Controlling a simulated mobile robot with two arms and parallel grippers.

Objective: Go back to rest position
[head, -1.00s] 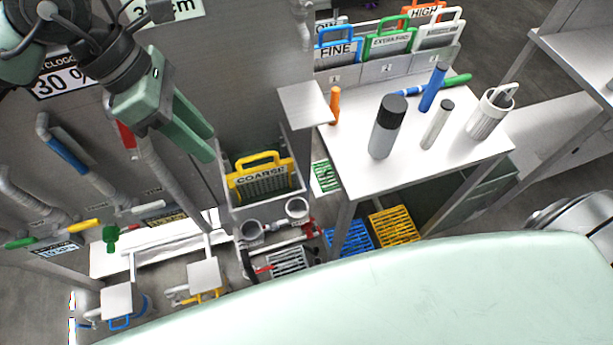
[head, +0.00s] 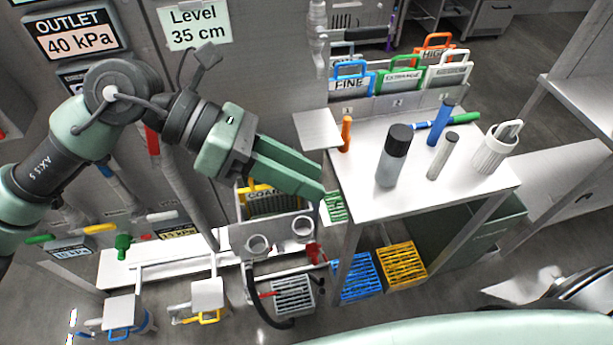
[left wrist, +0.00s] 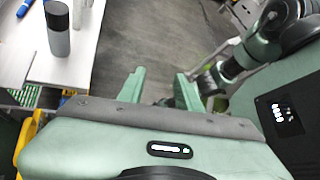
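My left gripper (head: 318,187) reaches in from the left in the head view, over the black-labelled COARSE basket (head: 268,200) and close to the left edge of the white side table (head: 450,190). In the left wrist view, its two green fingers (left wrist: 160,88) stand apart with only floor between them, so it is open and empty. Part of a green and dark arm, likely my right one, shows at the upper right of the left wrist view.
On the table stand a dark-capped grey bottle (head: 393,158), a blue cylinder (head: 441,122), a grey cylinder (head: 442,157), an orange cylinder (head: 346,133) and a white cup (head: 493,152). Blue (head: 355,278) and yellow (head: 401,267) crates lie below. Pipes and valves line the left wall.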

